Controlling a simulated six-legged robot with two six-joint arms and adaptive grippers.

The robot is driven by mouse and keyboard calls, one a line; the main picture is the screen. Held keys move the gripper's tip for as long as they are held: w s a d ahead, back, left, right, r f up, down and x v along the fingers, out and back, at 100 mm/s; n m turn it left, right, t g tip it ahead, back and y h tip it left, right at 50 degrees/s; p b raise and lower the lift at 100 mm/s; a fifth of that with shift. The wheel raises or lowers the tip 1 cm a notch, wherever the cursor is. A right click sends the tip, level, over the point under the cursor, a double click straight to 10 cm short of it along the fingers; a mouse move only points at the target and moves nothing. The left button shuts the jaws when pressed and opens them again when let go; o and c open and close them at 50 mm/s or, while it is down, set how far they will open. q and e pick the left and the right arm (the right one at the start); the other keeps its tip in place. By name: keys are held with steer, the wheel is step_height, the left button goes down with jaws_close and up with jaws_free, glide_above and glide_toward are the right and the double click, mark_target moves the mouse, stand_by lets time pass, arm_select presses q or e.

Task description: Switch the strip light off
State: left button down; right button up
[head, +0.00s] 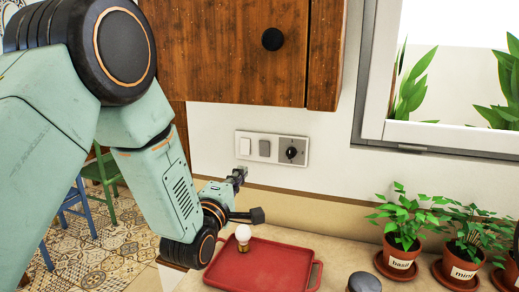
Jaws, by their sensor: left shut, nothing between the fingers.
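A wall plate (240,134) under the wooden cupboard holds a white rocker switch (245,146), a grey rocker switch (264,149) and a dark rotary knob (291,152) on a metal square. My left gripper (240,174) is shut and empty, just below the white rocker; whether it touches the plate or wall I cannot tell. No strip light is in view, and which control belongs to it does not show. My right gripper is not in view.
A red tray (270,262) with an upright bulb (243,234) lies on the counter below my left gripper. Potted basil (401,256) and mint (462,268) stand at right under the window. The wooden cupboard (225,45) hangs above the plate.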

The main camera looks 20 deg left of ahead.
arm_select(q)
glide_toward(263, 145)
steer(key=w, duration=0.5)
steer(key=shift+r+p, duration=0.3)
steer(key=shift+r, duration=0.05)
steer(key=shift+w+d, duration=0.15)
steer(key=shift+w, duration=0.7)
steer(key=shift+r, duration=0.1)
